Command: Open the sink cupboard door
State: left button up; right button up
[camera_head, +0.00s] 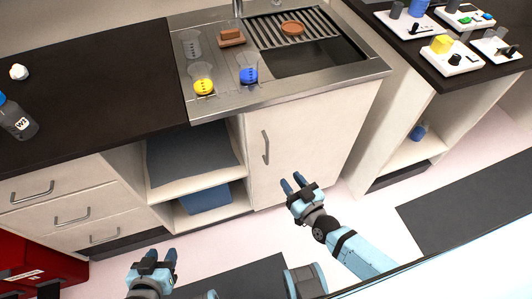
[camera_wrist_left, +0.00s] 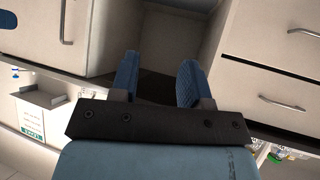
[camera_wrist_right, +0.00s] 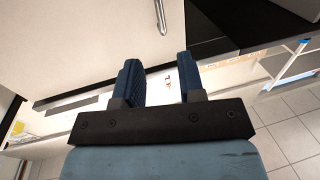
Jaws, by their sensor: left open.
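The sink cupboard door (camera_head: 305,140) is a pale panel below the sink and appears shut. Its metal bar handle (camera_head: 266,147) stands upright near the door's left edge. My right gripper (camera_head: 293,183) is open and empty, below and to the right of the handle in the head view. In the right wrist view the handle (camera_wrist_right: 160,16) shows beyond the open fingertips (camera_wrist_right: 158,62), apart from them. My left gripper (camera_head: 163,254) is open and empty at the lower left, away from the door. Its spread fingers also show in the left wrist view (camera_wrist_left: 158,62).
Left of the door is an open shelf (camera_head: 195,184) with a blue bin (camera_head: 206,198). Drawers (camera_head: 60,200) with handles stand further left. Above are the steel sink (camera_head: 315,60) and beakers with yellow (camera_head: 204,86) and blue (camera_head: 248,74) contents. The pale floor before the door is free.

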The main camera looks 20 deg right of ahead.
aim_at(268, 150)
jog(key=b+x, duration=0.1)
jog(key=x, duration=0.3)
jog(key=b+x, duration=0.2)
jog(key=x, duration=0.2)
jog(key=b+x, duration=0.1)
jog(key=x, duration=0.3)
jog(key=shift+w+a+f, duration=0.1)
jog(key=shift+w+f, duration=0.15)
jog(key=shift+f, duration=0.05)
jog(key=shift+w+a+b, duration=0.1)
jog(key=shift+w+b, duration=0.2)
jog(key=shift+w, duration=0.3)
jog(key=shift+w+r, duration=0.1)
jog(key=shift+w, duration=0.05)
pick_arm(q)
jog(key=shift+w+f+t, duration=0.3)
jog(key=shift+w+f, duration=0.15)
jog(key=shift+f, duration=0.35)
pick_arm(e)
jog(key=shift+c, duration=0.2)
grip_shut()
pick_arm(q)
jog(key=shift+f, duration=0.25)
